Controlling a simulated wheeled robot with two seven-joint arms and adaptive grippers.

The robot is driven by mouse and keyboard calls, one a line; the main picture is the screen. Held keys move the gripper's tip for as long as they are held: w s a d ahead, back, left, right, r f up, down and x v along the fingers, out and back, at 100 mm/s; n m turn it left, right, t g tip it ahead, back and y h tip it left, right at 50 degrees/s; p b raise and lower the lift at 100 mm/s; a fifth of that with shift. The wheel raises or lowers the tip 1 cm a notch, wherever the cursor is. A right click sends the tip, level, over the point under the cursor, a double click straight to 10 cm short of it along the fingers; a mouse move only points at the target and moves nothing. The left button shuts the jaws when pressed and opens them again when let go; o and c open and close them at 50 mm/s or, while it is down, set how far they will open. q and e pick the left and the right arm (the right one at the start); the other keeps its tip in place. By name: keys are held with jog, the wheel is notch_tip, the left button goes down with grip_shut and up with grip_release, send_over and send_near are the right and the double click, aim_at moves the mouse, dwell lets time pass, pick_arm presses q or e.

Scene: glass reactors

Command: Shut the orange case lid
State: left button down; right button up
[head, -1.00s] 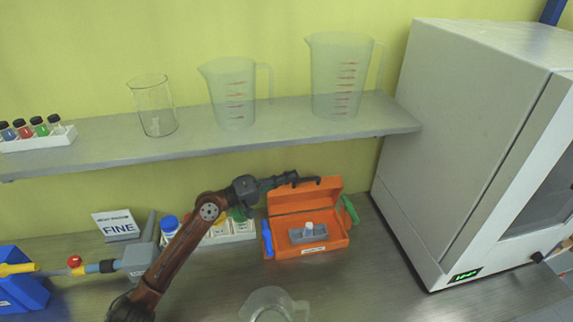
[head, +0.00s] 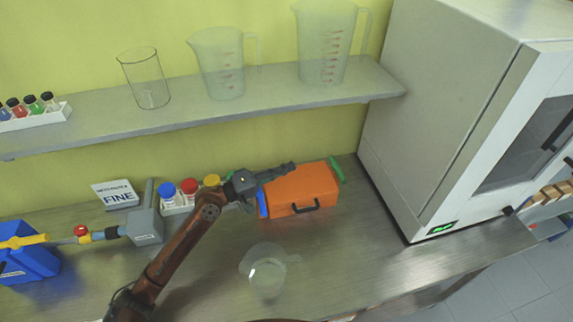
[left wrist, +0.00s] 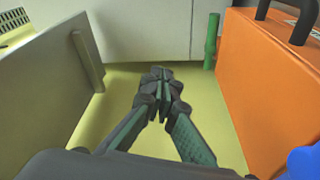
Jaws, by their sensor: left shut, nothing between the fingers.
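The orange case (head: 305,189) stands on the bench, right of the bottle rack. Its orange lid is down over it, and a black handle (head: 306,207) shows at its front. Its inside is hidden. My left gripper (head: 286,169) is shut and empty, at the case's back left edge. In the left wrist view the shut fingers (left wrist: 162,82) point ahead, with the orange case (left wrist: 262,75) to their right. I cannot tell if they touch the lid. A green piece (head: 337,170) is at the case's right side and a blue one (head: 262,204) at its left. My right gripper is not in view.
A white rack with capped bottles (head: 189,187) stands left of the case, partly behind my arm. A clear beaker (head: 268,272) stands in front. The white cabinet (head: 435,110) is at the right. A shelf (head: 200,115) with glassware runs above.

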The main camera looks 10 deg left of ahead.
pick_arm(q)
jog(key=shift+r, duration=0.1)
dwell(0.3)
notch_tip(320, 180, up, 10)
dwell(0.4)
